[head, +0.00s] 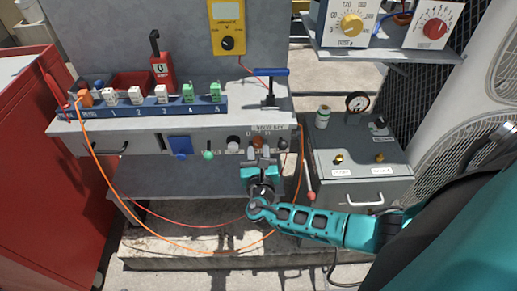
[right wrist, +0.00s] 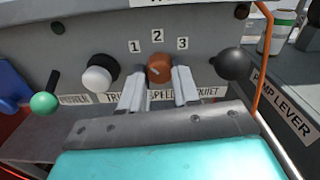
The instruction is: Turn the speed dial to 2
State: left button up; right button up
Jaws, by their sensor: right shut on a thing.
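The speed dial (right wrist: 159,70) is an orange-brown round knob on the front of the grey bench, under the numbers 1, 2 and 3, with a "SPEED" label below it. It also shows in the head view (head: 257,142), partly covered. My right gripper (right wrist: 160,85) has a finger on either side of the dial and is shut on it; it also shows in the head view (head: 262,160). A mark on the dial is too small to read for certain. My left gripper is not in view.
Left of the dial are a white-and-black knob (right wrist: 99,76) and a green-tipped lever (right wrist: 45,101). A black ball knob (right wrist: 232,64) is close on the right. An orange cable (head: 93,170) loops below the bench. A grey pump box (head: 350,192) stands to the right.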

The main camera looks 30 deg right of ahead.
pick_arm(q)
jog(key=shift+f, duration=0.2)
pick_arm(e)
jog(key=shift+f+m, duration=0.1)
jog(key=shift+m, duration=0.2)
jog(key=shift+b, duration=0.35)
jog(key=shift+m+b, duration=0.4)
jog(key=shift+m, duration=0.5)
jog(key=m+b, duration=0.1)
jog(key=m, duration=0.1)
jog(key=shift+f+m, duration=0.1)
jog(key=shift+m, duration=0.2)
jog(key=shift+m+b, duration=0.85)
jog(key=shift+m, duration=0.25)
jog(key=shift+m+b, duration=0.4)
jog(key=shift+m, duration=0.2)
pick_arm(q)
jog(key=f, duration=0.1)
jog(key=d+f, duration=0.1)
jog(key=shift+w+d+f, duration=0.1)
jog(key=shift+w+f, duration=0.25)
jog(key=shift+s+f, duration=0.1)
pick_arm(e)
jog(key=shift+r+m, duration=0.2)
jog(key=shift+m, duration=0.1)
